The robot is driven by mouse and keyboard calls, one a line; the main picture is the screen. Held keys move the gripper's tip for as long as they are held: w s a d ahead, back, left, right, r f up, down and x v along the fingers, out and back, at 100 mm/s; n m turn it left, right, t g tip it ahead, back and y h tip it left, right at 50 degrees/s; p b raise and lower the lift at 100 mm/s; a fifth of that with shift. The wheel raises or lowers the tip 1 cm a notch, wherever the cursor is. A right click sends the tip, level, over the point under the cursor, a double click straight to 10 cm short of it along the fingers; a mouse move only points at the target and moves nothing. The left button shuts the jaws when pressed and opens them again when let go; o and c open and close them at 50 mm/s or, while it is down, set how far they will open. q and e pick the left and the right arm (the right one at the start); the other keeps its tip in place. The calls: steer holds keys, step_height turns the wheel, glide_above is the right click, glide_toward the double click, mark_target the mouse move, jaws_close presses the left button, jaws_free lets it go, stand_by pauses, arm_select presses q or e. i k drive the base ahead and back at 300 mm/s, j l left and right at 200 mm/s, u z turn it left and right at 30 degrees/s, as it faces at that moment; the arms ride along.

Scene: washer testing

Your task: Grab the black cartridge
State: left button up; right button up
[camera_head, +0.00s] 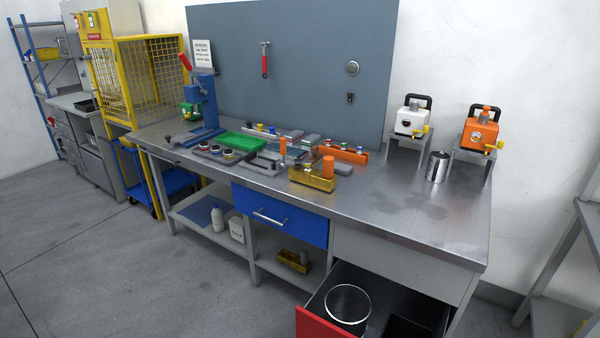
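No black cartridge can be clearly made out in the head view. Many small parts lie on the metal workbench (400,215), too small to tell apart. A dark box-like shape (405,328) shows inside the open red-fronted drawer (318,318) at the bottom, cut off by the picture edge; I cannot tell what it is. Neither of my grippers is in view.
On the bench stand a blue press (205,105), a green tray (242,141), a gold-coloured holder (313,179) and a metal cup (437,167). White (410,120) and orange (480,132) units stand behind. The right bench front is clear. The open drawer juts out below.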

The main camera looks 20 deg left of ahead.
mark_target(298, 160)
steer(key=i+j+z, duration=0.15)
steer(key=j, duration=0.25)
steer(key=i+j+z, duration=0.15)
steer(key=j, duration=0.25)
steer(key=i+j+z, duration=0.15)
steer(key=i+j, duration=0.15)
steer(key=j, duration=0.15)
steer(key=i+j+z, duration=0.1)
steer(key=j, duration=0.4)
steer(key=i+j+z, duration=0.15)
steer(key=j, duration=0.3)
steer(key=i+j+z, duration=0.15)
steer(key=j, duration=0.35)
steer(key=j+z, duration=0.15)
steer(key=j, duration=0.3)
